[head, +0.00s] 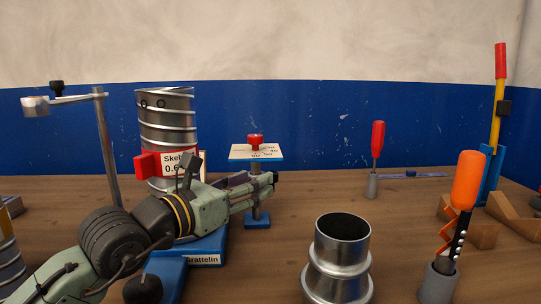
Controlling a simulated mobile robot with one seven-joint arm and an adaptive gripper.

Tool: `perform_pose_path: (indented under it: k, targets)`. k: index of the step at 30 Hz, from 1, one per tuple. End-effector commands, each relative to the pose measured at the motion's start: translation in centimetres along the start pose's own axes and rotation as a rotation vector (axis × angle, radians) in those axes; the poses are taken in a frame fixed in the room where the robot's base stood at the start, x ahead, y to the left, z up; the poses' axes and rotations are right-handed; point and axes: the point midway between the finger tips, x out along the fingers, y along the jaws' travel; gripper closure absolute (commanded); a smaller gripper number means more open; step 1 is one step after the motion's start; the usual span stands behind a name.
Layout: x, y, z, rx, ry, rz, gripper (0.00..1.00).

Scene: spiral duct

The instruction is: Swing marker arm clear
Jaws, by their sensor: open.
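A metal post (107,150) stands at the left, with a thin marker arm (75,99) at its top. The marker arm points left, away from the spiral duct (167,120), and carries a metal block (35,106) and a black knob (56,86). The duct stands upright on a blue base (207,246), with a red clamp (147,165) and a label around its lower part. My gripper (268,186) is open in front of the duct, pointing right, apart from the marker arm. My arm hides the duct's lower end. Whether the fingers touch the dial stand cannot be told.
A dial stand (256,153) with a red knob is just behind my fingertips. A loose duct piece (338,262) stands at the front. Red-handled (377,138) and orange-handled (467,180) tools stand in grey holders at the right. Wooden blocks (480,234) lie beyond.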

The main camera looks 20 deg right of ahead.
Motion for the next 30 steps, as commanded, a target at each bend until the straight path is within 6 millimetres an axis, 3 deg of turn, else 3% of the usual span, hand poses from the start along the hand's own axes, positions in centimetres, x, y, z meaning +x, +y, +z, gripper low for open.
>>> perform_pose_path:
  k: [1, 6, 18, 30]
  targets:
    - [0.2, 0.0, 0.8, -0.002, 0.003, 0.001, 0.57]
    - [0.8, -0.2, 0.7, -0.005, -0.001, -0.003, 0.57]
    - [5.8, -0.3, -0.3, -0.002, -0.002, -0.005, 0.57]
    - [6.2, -0.2, 0.0, -0.003, -0.003, -0.003, 0.6]
